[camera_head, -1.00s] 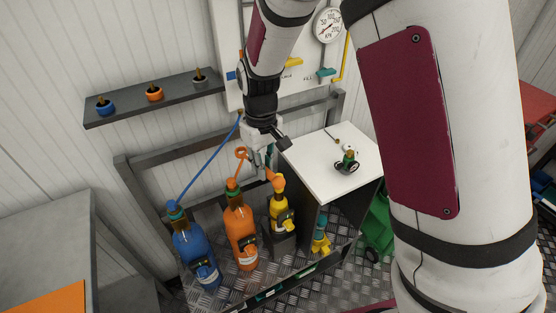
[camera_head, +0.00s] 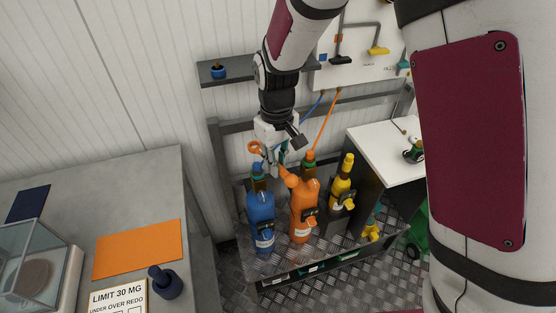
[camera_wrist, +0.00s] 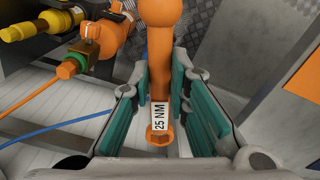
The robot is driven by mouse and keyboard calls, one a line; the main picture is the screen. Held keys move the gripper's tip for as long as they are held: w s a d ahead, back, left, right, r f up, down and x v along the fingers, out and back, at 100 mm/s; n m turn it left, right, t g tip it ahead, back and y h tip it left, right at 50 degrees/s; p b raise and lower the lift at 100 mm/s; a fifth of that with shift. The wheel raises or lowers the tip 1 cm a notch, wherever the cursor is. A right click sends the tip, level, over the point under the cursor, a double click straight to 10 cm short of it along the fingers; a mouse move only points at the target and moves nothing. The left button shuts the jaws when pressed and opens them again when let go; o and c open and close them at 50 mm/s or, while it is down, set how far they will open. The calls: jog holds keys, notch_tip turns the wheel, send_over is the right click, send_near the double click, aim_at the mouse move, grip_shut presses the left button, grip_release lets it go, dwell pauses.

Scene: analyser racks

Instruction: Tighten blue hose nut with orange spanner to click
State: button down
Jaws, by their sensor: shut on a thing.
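My gripper (camera_head: 277,164) is shut on the orange spanner (camera_head: 254,147), which hangs between the teal finger pads. In the wrist view the spanner (camera_wrist: 160,55) carries a "25 NM" label, with its ring end at the bottom and its round orange end at the top. The gripper is above and between the blue bottle (camera_head: 261,212) and the orange bottle (camera_head: 305,208). The spanner's ring is above the blue bottle's top and looks apart from it. The blue hose (camera_head: 311,110) runs down behind my gripper; the wrist view shows it too (camera_wrist: 70,129). The blue hose nut is not clearly visible.
An orange hose (camera_head: 325,120) runs to the orange bottle's green nut (camera_wrist: 75,63). A yellow bottle (camera_head: 342,187) stands to its right, near a white-topped cabinet (camera_head: 383,153). A grey rail (camera_head: 228,165) and shelf (camera_head: 240,75) are behind. A grey bench (camera_head: 140,185) is left.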

jog(key=shift+f+b, duration=1.1)
jog(key=shift+f, duration=1.85)
jog(key=shift+f, duration=1.15)
jog(key=shift+s+a+m, duration=0.45)
jog(key=shift+a+m, duration=0.35)
jog(key=shift+m, duration=0.3)
dwell(0.5)
jog(key=shift+s+a+m, duration=0.15)
jog(key=shift+a+m, duration=0.35)
jog(key=shift+m, duration=0.1)
jog(key=shift+s+a+m, duration=0.15)
jog(key=shift+a+m, duration=0.3)
jog(key=shift+m, duration=0.15)
dwell(1.1)
